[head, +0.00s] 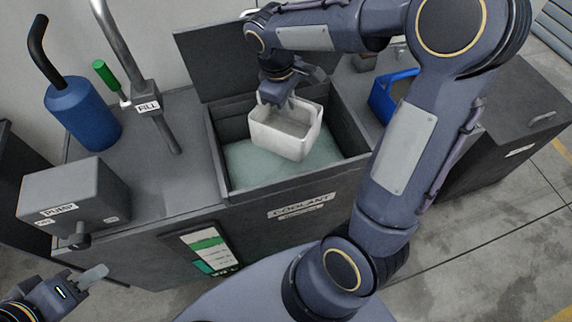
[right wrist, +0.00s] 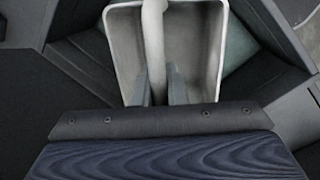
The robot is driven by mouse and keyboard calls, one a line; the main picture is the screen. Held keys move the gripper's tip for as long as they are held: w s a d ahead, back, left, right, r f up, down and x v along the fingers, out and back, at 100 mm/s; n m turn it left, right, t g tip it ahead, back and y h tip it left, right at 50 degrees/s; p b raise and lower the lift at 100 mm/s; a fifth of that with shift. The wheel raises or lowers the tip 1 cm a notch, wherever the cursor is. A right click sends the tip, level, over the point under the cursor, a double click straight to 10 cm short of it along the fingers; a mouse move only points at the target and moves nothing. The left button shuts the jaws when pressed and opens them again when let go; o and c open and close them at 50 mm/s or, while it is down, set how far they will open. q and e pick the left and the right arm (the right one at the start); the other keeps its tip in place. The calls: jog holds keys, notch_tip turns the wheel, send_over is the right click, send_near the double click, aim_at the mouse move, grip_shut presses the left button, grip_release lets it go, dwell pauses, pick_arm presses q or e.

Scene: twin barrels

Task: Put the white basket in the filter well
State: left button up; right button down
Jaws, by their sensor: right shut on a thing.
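The white basket (head: 286,134) hangs tilted in the mouth of the open coolant tank, over the pale green liquid (head: 242,162). In the right wrist view the basket (right wrist: 210,45) opens toward the camera, with a pale bar between the fingers (right wrist: 160,90). Whether the basket touches the liquid or the tank wall is not clear. The filter well is not clearly marked in view; the tank opening has a dark rim (head: 290,182). My left gripper (head: 80,282) is empty at the lower left, its opening unclear.
The tank lid (head: 225,62) stands raised behind the opening. A pump box (head: 75,195), a blue canister (head: 83,112), a green-handled tool (head: 106,76) and a fill pipe (head: 145,90) stand on the left. A blue bin (head: 385,98) stands to the right, partly behind my right arm.

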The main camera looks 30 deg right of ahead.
aim_at(286, 119)
notch_tip(286, 119, down, 2)
jog(key=shift+f+b, duration=0.15)
jog(key=shift+b, duration=0.45)
notch_tip(286, 119, down, 10)
jog(key=shift+f+b, duration=0.15)
jog(key=shift+b, duration=0.75)
jog(key=shift+f, duration=0.2)
jog(key=c, duration=1.5)
grip_release()
jog(key=shift+r, duration=0.1)
jog(key=shift+o, duration=0.2)
